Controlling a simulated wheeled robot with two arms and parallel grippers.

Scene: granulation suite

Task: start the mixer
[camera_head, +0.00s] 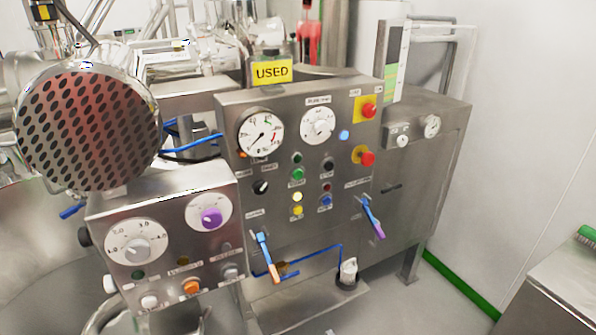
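The main control panel (227,140) is an upright steel box in the middle of the head view. It carries a gauge (262,134), a white dial (318,125), several small coloured buttons, and two red knobs on yellow plates, an upper one (368,110) and a lower one (366,158). A smaller steel control box (180,270) stands at the left front with a white dial (138,246), a purple knob (210,218) and a row of buttons including an orange one (190,287). Labels are too small to read. Neither gripper shows.
Two blue-handled levers stick out, one with an orange end (268,258) and one with a purple end (372,217). A perforated round cover (88,127) stands at left. A yellow "USED" sign (272,72) sits on top. A steel surface (560,290) is at right; floor between is clear.

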